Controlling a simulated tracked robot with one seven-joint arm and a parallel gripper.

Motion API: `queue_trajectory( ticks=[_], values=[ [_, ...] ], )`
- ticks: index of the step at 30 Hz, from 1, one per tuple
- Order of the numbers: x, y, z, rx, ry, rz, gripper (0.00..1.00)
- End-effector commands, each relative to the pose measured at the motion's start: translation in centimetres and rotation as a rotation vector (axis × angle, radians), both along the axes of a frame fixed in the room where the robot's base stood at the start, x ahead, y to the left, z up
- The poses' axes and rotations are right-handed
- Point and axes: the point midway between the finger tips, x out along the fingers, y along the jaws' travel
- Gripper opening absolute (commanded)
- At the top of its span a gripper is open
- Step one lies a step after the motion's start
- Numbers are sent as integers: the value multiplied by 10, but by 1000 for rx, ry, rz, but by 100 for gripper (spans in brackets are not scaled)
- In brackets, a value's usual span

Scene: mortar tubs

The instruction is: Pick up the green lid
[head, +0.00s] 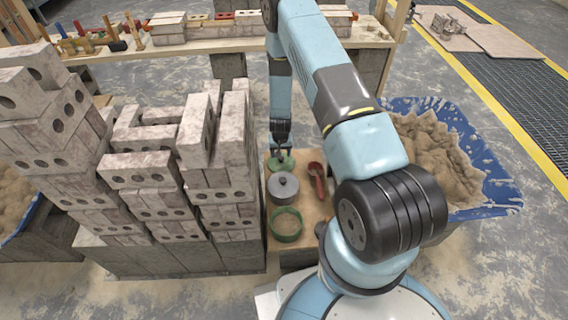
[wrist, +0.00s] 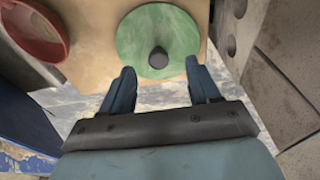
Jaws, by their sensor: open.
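The green lid (wrist: 133,38) is a flat round disc with a dark knob (wrist: 158,57) at its middle. It lies on a wooden board, and in the head view the lid (head: 281,164) is at the board's far end, partly hidden by my gripper. My gripper (wrist: 160,84) is open and empty. In the wrist view its two fingertips point toward the lid, one on each side of the knob and short of it. In the head view my gripper (head: 281,146) is over the lid's far side. I cannot tell whether the fingers touch the lid.
Brick stacks (head: 200,150) stand close on the left. A blue tub of sand (head: 490,185) is on the right. A workbench (head: 180,48) is behind.

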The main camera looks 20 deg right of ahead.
Motion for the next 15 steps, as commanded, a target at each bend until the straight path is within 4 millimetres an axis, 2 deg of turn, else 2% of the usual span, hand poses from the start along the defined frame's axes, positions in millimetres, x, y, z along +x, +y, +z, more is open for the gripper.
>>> queue_trajectory(
  ticks=[9, 15],
  values=[
    [10, -5, -37, 0, 2, 1, 61],
    [11, -6, -45, 0, 0, 0, 61]
  ],
)
